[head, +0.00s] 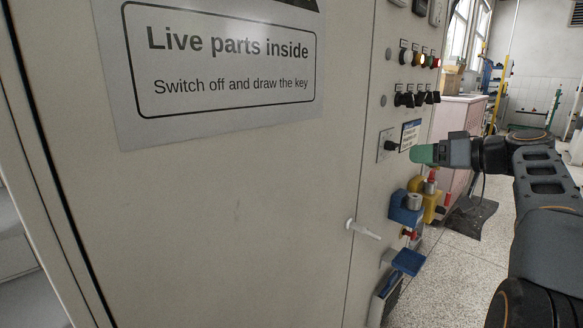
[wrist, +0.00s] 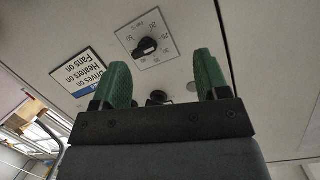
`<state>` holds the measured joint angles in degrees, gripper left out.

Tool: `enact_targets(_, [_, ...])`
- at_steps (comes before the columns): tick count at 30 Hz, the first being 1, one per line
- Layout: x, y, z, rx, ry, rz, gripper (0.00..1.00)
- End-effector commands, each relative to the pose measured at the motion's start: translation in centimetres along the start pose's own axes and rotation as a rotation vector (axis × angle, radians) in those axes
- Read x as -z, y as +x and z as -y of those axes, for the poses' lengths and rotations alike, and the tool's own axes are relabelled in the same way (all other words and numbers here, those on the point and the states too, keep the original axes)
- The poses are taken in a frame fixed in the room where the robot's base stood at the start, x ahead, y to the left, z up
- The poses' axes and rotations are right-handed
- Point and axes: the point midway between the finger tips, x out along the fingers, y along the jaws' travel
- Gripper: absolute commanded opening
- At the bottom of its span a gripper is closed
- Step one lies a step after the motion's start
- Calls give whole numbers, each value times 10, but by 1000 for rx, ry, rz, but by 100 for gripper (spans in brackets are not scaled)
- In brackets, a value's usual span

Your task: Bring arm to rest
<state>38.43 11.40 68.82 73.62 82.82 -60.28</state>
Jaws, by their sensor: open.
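My gripper (head: 418,154) reaches in from the right in the head view, its green fingertips near the front of the grey cabinet (head: 230,220). In the wrist view my gripper (wrist: 163,82) shows two green fingers spread apart with nothing between them. A black rotary knob on a square dial plate (wrist: 146,46) lies beyond the fingers, on the cabinet face. The same knob (head: 391,146) shows just left of the fingertips in the head view. I cannot tell the exact gap between fingertips and cabinet.
A warning sign (head: 230,62) is on the cabinet door. Rows of switches sit above. Open floor (head: 470,255) lies to the right.

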Motion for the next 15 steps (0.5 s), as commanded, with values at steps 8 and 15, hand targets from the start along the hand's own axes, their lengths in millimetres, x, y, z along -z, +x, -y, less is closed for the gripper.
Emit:
enact_targets(8, [-8, 27, 108, -188, 307, 408, 68])
enact_targets(15, [-51, 1, 184, -418, 367, 682, 68])
